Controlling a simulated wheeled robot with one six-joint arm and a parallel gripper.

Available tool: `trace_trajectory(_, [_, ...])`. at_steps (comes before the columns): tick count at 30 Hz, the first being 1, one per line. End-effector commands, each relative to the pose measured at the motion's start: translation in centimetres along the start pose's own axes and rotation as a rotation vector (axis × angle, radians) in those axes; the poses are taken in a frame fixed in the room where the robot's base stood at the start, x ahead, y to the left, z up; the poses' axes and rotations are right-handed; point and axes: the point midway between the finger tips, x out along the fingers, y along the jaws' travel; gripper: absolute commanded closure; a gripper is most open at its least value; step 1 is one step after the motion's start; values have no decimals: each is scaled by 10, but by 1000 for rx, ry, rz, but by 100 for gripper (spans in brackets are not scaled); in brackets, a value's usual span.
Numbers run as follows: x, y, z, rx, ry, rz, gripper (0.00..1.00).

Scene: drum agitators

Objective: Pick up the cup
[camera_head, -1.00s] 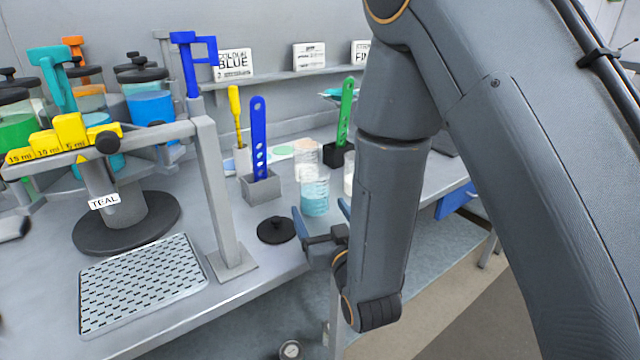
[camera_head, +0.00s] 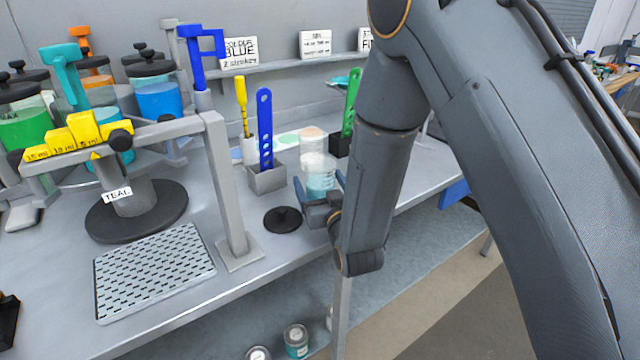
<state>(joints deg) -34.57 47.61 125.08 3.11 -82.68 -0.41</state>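The cup (camera_head: 321,182) is a clear beaker with pale blue liquid. It stands on the grey bench, in front of a second clear cup (camera_head: 314,158). My gripper (camera_head: 319,187) reaches toward it from the front, level with its lower part. One blue finger is at the cup's left side and the other at its right. The fingers look apart, and I cannot tell whether they touch the cup. My arm hides part of the right finger and the bench to the right.
A black lid (camera_head: 283,219) lies left of my gripper. A grey holder (camera_head: 267,178) with a blue perforated paddle stands left of the cup; a black holder (camera_head: 340,144) with a green paddle stands behind. The dispenser post (camera_head: 228,185) and drip tray (camera_head: 155,270) are further left.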

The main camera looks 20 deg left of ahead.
Motion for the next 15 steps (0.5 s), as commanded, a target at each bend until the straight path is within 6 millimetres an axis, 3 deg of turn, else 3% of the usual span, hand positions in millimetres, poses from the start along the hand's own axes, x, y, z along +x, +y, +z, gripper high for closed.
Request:
trace_trajectory(2, [0,0,0,0,0,0,30])
trace_trajectory(9, [0,0,0,0,0,0,71])
trace_trajectory(15, [0,0,-1,0,2,0,73])
